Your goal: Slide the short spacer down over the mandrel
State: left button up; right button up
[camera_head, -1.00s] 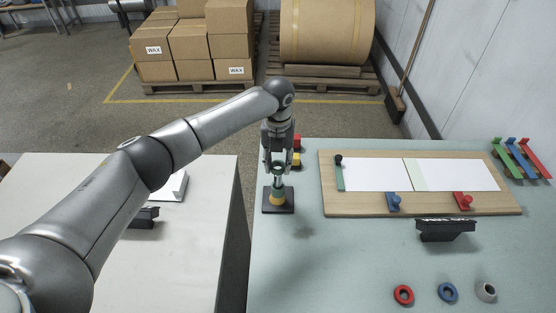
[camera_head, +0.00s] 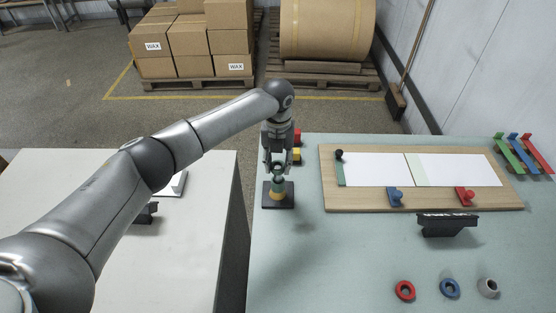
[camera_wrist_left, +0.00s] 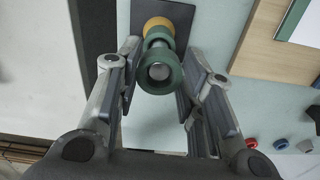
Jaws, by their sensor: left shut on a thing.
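My left gripper (camera_head: 278,170) is shut on a green ring, the short spacer (camera_wrist_left: 160,87), with a finger on each side of it in the left wrist view (camera_wrist_left: 160,76). A grey round end, apparently the mandrel (camera_wrist_left: 160,71), shows inside the ring's hole. Below the held ring, another green ring (camera_wrist_left: 158,34) and a yellow ring (camera_wrist_left: 157,22) sit around the mandrel. The mandrel stands upright on a square black base (camera_head: 289,203). In the head view the fingers partly hide the held ring. How far it is down the mandrel is hard to tell. My right gripper is out of view.
Red, blue and grey rings (camera_head: 405,291) lie at the front right. A wooden board (camera_head: 345,205) with white sheets lies to the right. A black holder (camera_head: 447,226) stands in front of it. Red and yellow blocks (camera_head: 297,154) are behind the gripper.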

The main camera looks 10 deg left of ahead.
pick_arm(q)
jog(key=shift+f+b, duration=0.3)
jog(key=shift+f, duration=0.3)
jog(key=o, duration=1)
jog(key=shift+o, duration=0.2)
notch_tip(320, 180, up, 12)
jog(key=shift+f, duration=0.1)
